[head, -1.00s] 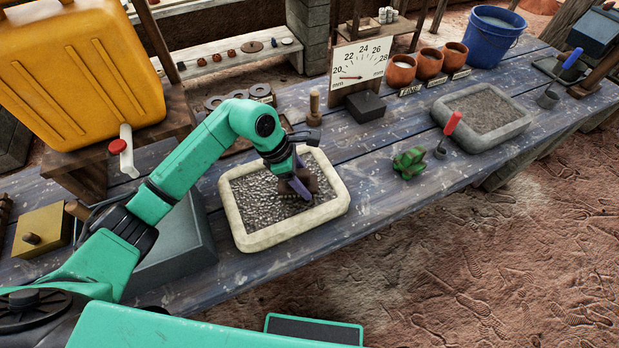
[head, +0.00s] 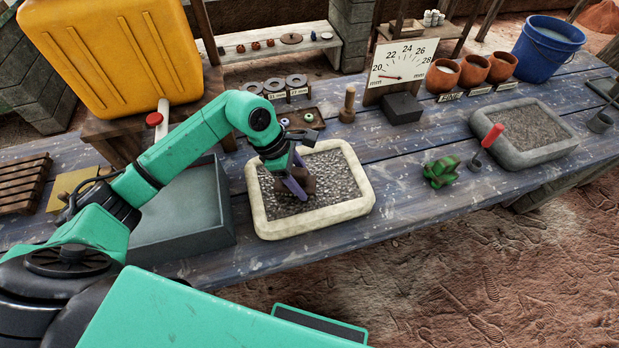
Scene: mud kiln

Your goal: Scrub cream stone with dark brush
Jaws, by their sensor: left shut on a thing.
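The cream stone (head: 318,222) is a shallow slab with a pale raised rim and a rough grey, speckled face. It lies on the blue plank table in the middle of the head view. My left gripper (head: 297,184) is over the left-middle part of its face. It is shut on the dark brush (head: 307,185), a small brown block mostly hidden by the purple-grey fingers. The brush is low at the rough face; I cannot tell whether it presses on it. My right gripper is not in view.
A grey-rimmed stone (head: 540,154) with a red-handled tool (head: 491,137) is at right. A green lump (head: 441,172) lies between the stones. A wooden peg (head: 347,104) stands behind. A grey basin (head: 180,238) is left, beside a yellow jerrycan (head: 110,50). Table is clear in front.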

